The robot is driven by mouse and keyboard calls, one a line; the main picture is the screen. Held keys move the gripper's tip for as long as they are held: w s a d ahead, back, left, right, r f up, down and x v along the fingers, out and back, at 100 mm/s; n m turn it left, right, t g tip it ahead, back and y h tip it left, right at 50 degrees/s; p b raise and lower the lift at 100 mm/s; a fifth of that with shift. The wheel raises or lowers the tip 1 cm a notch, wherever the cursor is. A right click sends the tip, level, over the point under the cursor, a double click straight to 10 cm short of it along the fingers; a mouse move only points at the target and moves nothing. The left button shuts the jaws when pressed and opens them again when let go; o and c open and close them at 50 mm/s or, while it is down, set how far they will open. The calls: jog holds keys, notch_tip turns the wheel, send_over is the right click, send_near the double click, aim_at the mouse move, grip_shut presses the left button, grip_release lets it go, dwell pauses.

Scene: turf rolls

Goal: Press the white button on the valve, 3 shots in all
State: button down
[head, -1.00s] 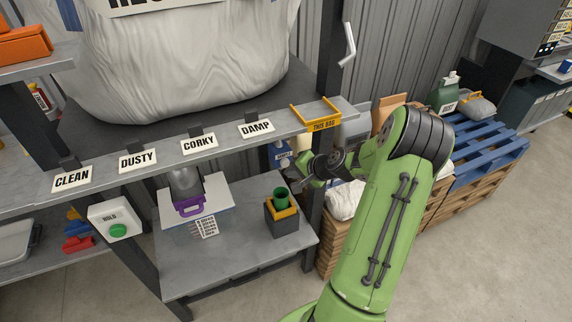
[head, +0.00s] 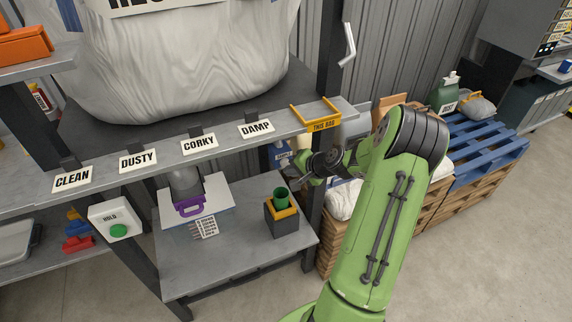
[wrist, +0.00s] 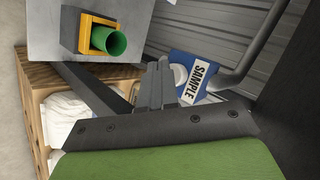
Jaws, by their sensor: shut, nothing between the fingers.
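A blue valve body (wrist: 188,68) with a SAMPLE label shows in the wrist view, with a white round button (wrist: 179,75) on its face beside the label. The blue valve also shows in the head view (head: 279,153), partly hidden, and I cannot make out the button there. My gripper (wrist: 158,68) is shut and empty. In the wrist view its fingertips are just left of the button; I cannot tell whether they touch the valve. In the head view my gripper (head: 301,163) is beside the valve, under the shelf's right end.
A green cup (head: 281,197) stands in a yellow-rimmed dark holder on the lower shelf (head: 240,250). A HOLD box (head: 115,220) with a green button hangs at the left. A grey bent pipe (wrist: 245,70) runs close to the valve. Wooden crates stand beside the shelf.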

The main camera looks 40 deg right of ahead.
jog(key=shift+w+d, duration=0.15)
jog(key=shift+w, duration=0.4)
dwell(0.9)
jog(key=shift+s, duration=0.15)
jog(key=shift+s+a, duration=0.3)
jog(key=shift+s, duration=0.45)
jog(key=shift+s, duration=0.1)
jog(key=s, duration=0.2)
jog(key=s+a+b, duration=0.1)
jog(key=s, duration=0.1)
jog(key=shift+s+a, duration=0.2)
jog(key=shift+s, duration=0.1)
